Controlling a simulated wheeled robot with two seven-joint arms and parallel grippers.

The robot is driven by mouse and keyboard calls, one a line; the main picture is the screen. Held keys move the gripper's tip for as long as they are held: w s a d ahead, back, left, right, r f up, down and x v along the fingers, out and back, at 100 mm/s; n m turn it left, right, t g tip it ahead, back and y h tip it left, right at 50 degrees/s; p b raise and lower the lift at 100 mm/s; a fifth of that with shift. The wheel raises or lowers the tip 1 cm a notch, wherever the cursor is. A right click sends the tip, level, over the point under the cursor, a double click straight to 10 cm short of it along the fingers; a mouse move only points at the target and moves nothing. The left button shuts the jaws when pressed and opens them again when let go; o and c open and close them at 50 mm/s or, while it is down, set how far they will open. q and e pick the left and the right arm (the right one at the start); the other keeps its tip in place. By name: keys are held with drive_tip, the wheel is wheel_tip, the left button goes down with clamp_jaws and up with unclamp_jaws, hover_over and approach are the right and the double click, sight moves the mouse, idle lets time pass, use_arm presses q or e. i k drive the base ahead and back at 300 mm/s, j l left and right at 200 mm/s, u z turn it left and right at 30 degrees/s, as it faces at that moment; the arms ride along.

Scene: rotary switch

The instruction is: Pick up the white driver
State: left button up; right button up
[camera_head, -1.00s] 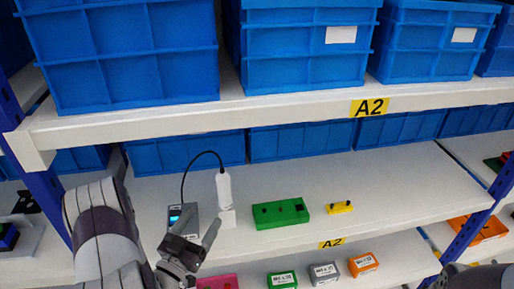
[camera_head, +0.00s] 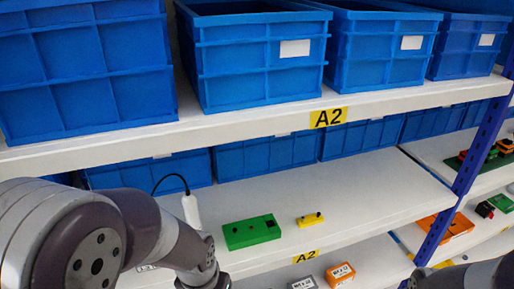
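The white driver (camera_head: 191,210) stands upright on the middle shelf, left of the green block, with a black cable curving from its top to the left. Its lower part is hidden behind my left arm. My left arm comes in from the left and covers the front left of the shelf. Its wrist is at the bottom, just below the driver, and the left gripper's fingers are out of the frame. Only a piece of my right arm shows at the bottom right corner; its gripper is not visible.
A green block (camera_head: 251,232) with dark knobs and a small yellow piece (camera_head: 310,220) sit on the middle shelf (camera_head: 370,200). Blue crates (camera_head: 255,62) fill the upper shelf. Orange (camera_head: 340,273) and grey (camera_head: 303,284) boxes lie on the lower shelf. The middle shelf's right part is free.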

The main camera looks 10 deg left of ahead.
sight(188, 201)
drive_tip(key=i+l+u, duration=0.15)
drive_tip(key=u, duration=0.2)
drive_tip(key=i+l+u, duration=0.2)
drive_tip(key=u, duration=0.2)
drive_tip(key=i+l+u, duration=0.15)
drive_tip(key=u, duration=0.2)
drive_tip(key=l, duration=0.1)
